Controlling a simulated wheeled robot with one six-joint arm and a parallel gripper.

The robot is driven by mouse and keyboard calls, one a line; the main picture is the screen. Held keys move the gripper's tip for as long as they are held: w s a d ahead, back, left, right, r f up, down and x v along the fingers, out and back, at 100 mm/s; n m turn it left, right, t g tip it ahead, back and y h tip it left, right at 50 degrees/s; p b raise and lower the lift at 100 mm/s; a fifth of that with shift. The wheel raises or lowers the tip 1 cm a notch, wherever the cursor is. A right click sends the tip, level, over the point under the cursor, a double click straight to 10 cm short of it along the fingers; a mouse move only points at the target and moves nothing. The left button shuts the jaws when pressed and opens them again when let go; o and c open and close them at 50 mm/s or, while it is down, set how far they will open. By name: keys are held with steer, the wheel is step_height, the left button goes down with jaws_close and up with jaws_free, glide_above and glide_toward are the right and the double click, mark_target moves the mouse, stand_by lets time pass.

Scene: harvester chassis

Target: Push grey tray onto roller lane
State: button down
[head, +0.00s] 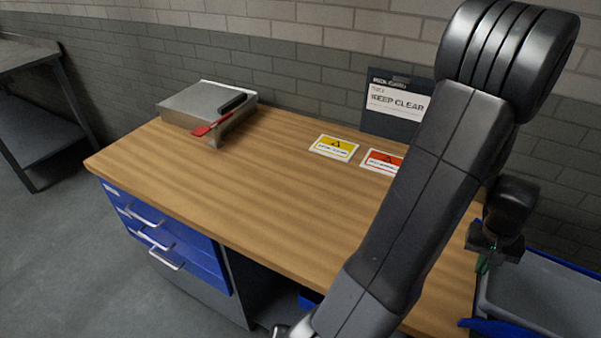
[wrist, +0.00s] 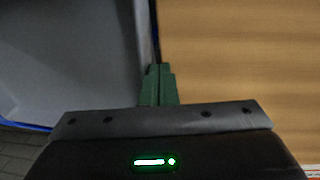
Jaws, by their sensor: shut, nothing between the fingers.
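The grey tray (head: 540,298) is at the right edge of the head view, partly cut off, beside the wooden bench top. It also shows in the wrist view (wrist: 75,50), filling the left side. My gripper (head: 484,264) points down at the tray's bench-side edge. In the wrist view its green fingers (wrist: 158,82) are together with nothing between them, at the line between tray and wood. I cannot tell whether they touch the tray. No roller lane can be made out in either view.
Blue parts (head: 488,327) show around the tray. The wooden bench (head: 240,190) holds a metal box (head: 190,108) with a red-handled tool, two warning cards (head: 334,148) and a "keep clear" sign (head: 385,112). The bench middle is clear. My arm hides part of the bench.

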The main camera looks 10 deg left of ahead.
steer(key=shift+s+d+f+p, duration=0.15)
steer(key=shift+s+d, duration=0.45)
steer(key=shift+d, duration=1.35)
steer(key=shift+s+d+p, duration=0.2)
steer(key=shift+s+d, duration=0.45)
steer(key=shift+d, duration=1.3)
steer(key=shift+s+d+f+p, duration=0.15)
steer(key=shift+s+d, duration=0.45)
steer(key=shift+d, duration=1.35)
steer(key=shift+a, duration=0.1)
steer(key=shift+w+a+b, duration=0.15)
steer(key=shift+w+a, duration=0.1)
steer(key=shift+a, duration=0.45)
steer(key=shift+w+a+b, duration=0.15)
steer(key=shift+w+a, duration=0.05)
steer(key=shift+a, duration=0.5)
steer(key=shift+w+a+b, duration=0.15)
steer(key=shift+w+a, duration=0.1)
steer(key=shift+a, duration=0.45)
steer(key=shift+r, duration=0.15)
step_height(320, 180, up, 14)
steer(key=p, duration=0.9)
steer(key=shift+p, duration=0.35)
steer(key=shift+f, duration=0.25)
